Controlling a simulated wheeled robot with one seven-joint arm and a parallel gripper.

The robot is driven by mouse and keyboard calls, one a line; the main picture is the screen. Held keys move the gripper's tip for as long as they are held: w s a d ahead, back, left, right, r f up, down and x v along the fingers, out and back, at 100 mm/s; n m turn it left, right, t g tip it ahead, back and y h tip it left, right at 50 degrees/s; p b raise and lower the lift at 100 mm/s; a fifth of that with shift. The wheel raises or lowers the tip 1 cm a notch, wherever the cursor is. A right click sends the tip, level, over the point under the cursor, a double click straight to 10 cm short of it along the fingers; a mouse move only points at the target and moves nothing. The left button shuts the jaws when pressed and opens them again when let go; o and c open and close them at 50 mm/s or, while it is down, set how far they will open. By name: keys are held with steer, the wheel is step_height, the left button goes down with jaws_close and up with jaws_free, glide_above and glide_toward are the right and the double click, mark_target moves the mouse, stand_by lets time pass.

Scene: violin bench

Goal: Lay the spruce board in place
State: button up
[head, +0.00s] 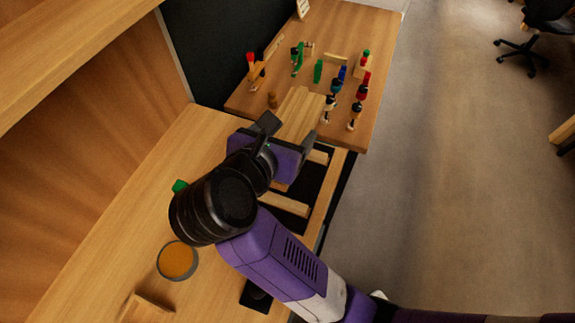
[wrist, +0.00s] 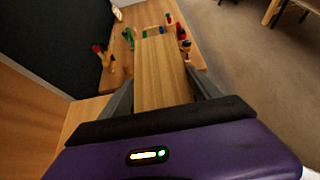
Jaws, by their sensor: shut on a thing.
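The spruce board (head: 300,112) is a pale, straight-grained wooden plank. My gripper (head: 291,134) is shut on it, with one dark finger on each side. In the wrist view the board (wrist: 160,75) extends forward from between the fingers of my gripper (wrist: 160,100), toward the far table. In the head view its near end is hidden behind my gripper. It appears held above the bench, near the gap between the two wooden surfaces. I cannot tell whether it touches anything below.
The far table (head: 384,50) holds several red, green, blue and black clamp-like pieces, including a green one (head: 318,71). Below my gripper are a dark recess with a wooden bar (head: 284,204). A round orange-topped tin (head: 178,260) stands on the near bench (head: 95,235). Open floor lies right.

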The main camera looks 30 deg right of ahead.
step_height(320, 180, down, 13)
steer(key=shift+r+p, duration=0.1)
steer(key=shift+p, duration=0.3)
steer(key=shift+f, duration=0.2)
steer(key=o, duration=1.6)
steer(key=shift+r, duration=0.2)
steer(key=b+v, duration=0.2)
steer(key=v, duration=1)
steer(key=shift+a, duration=0.1)
